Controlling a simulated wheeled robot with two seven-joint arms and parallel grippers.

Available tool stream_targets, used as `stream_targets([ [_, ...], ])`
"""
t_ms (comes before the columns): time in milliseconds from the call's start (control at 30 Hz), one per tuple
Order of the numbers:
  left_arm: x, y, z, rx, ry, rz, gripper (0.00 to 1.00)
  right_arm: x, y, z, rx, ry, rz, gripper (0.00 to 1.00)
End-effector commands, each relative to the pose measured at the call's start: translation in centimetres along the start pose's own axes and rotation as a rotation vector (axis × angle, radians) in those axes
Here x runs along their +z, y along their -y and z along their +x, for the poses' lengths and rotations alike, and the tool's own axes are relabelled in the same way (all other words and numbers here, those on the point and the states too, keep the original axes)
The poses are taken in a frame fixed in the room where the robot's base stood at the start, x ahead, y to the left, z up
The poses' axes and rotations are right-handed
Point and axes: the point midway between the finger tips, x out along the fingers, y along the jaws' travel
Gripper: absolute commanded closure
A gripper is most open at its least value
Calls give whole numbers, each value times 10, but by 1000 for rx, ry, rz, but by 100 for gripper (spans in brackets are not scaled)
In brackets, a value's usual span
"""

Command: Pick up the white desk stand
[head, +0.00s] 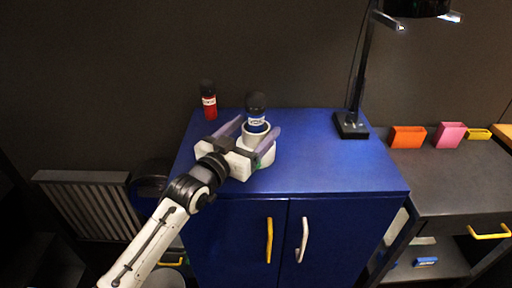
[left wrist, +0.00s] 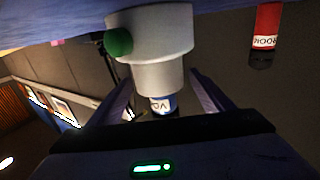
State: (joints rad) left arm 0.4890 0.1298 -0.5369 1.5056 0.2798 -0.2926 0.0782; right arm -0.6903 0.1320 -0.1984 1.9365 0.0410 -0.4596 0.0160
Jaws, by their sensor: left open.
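The white desk stand (head: 256,131) is on the blue cabinet top, partly hidden by my gripper in the head view. In the left wrist view the stand (left wrist: 158,72) is a stepped white cylinder with a green ball (left wrist: 118,41) on its side. A black-capped bottle with a blue and white label (head: 257,119) rises from or just behind it; I cannot tell which. My left gripper (head: 253,131) is open, one finger on each side of the stand. Contact with the fingers is not clear. My right gripper is not in view.
A red bottle with a black cap (head: 209,102) stands at the cabinet's back left. A black lamp base (head: 351,125) is at the back right. The blue cabinet top (head: 330,170) is clear at the front right. A dark desk on the right holds orange (head: 408,137) and pink (head: 450,134) holders.

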Motion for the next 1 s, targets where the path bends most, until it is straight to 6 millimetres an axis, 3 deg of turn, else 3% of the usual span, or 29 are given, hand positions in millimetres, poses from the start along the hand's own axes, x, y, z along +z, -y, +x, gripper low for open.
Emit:
stream_targets([
  [100, -1, -1, 11, 1, -1, 0, 27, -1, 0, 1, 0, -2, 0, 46],
  [367, 0, -1, 13, 1, 0, 0, 27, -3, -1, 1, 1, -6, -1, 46],
  [633, 0, 0, 13, 1, 0, 0, 67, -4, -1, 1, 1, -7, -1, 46],
  [867, -3, 0, 13, 1, -6, 1, 67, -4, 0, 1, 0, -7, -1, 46],
  [1000, -15, 0, 13, 1, -9, 2, 67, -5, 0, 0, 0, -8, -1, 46],
])
